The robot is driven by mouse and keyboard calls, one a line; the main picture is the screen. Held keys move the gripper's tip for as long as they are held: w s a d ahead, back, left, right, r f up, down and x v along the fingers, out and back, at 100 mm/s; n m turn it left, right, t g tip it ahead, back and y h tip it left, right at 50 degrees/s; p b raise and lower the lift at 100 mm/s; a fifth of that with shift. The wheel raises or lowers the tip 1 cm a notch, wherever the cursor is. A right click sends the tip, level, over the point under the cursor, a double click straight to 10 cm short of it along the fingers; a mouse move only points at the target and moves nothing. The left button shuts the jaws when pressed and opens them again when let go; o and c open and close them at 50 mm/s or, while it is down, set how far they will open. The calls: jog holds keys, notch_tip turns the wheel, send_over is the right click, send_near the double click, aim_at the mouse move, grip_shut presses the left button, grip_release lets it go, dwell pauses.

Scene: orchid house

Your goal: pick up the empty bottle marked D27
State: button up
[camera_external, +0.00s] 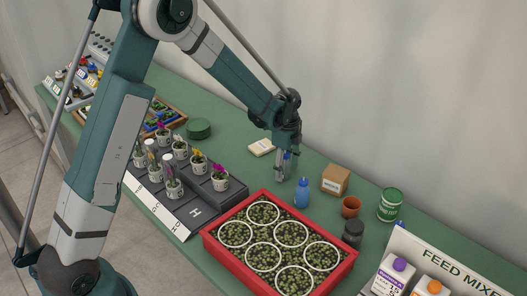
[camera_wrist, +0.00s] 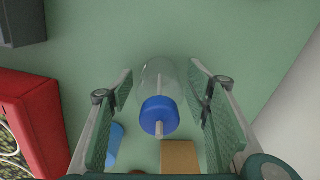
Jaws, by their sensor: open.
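A clear, empty-looking bottle with a blue cap (camera_wrist: 160,115) stands between the two fingers of my gripper (camera_wrist: 160,82) in the wrist view. The fingers are open, with a gap showing on each side of the bottle. I cannot read any D27 mark on it. In the external view my gripper (camera_external: 284,167) hangs low over the green bench, behind the blue bottle; the clear bottle is hard to make out there.
A dark stepped stand (camera_external: 222,195) holds potted orchids at left. A pale block (camera_external: 261,147) lies behind; bare bench surrounds it.

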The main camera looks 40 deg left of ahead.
aim_at(287, 154)
jog(key=shift+c, duration=0.2)
jog(key=c, duration=0.9)
jog(key=shift+o, duration=0.2)
jog(key=shift+r+p, duration=0.55)
jog(key=shift+r, duration=4.45)
